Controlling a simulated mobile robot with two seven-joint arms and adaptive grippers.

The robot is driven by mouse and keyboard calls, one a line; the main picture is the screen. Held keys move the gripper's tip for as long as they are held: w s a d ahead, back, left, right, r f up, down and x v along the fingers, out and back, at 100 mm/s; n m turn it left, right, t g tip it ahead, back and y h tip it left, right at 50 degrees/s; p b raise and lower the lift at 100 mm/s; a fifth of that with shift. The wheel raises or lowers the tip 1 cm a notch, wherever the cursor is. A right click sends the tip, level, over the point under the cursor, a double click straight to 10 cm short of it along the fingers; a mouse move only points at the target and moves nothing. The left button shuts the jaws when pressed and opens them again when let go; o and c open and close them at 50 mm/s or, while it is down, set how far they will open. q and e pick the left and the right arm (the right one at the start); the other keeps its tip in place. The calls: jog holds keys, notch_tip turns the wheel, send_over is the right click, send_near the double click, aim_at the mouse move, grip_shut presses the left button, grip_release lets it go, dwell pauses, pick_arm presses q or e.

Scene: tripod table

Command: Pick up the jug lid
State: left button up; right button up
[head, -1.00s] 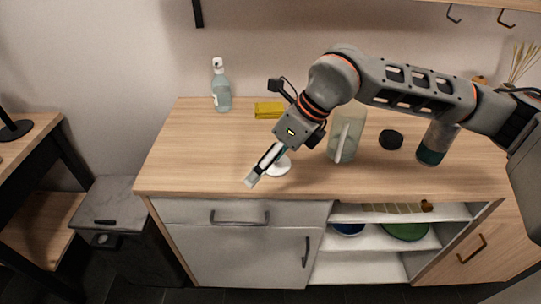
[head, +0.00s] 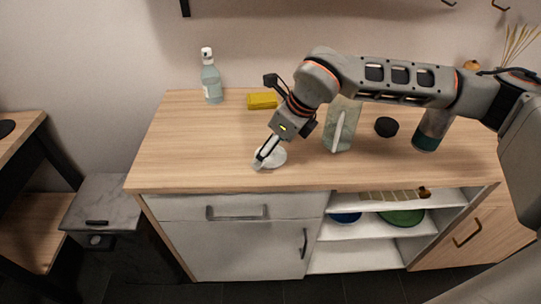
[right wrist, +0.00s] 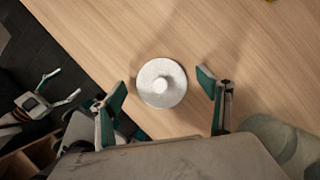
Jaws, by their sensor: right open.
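The jug lid (head: 275,158), a white disc with a round knob, lies on the wooden counter near its front edge. In the right wrist view the lid (right wrist: 152,97) sits knob up between the spread fingers. My right gripper (right wrist: 164,82) is open above it, one finger on each side, with visible gaps. In the head view my right gripper (head: 263,157) partly covers the lid. The pale green jug (head: 350,129) stands to the right, behind my arm. My left gripper (right wrist: 62,87) shows at the left of the wrist view, fingers apart and empty, off the counter.
On the counter (head: 180,150) are a clear bottle (head: 212,82), a yellow sponge (head: 262,101), a black round object (head: 386,127) and a grey-green cylinder (head: 430,131). The counter left of the lid is clear. A dark bin (head: 103,210) stands on the floor at left.

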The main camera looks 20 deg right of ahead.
jog(key=shift+f, duration=0.1)
jog(key=c, duration=1)
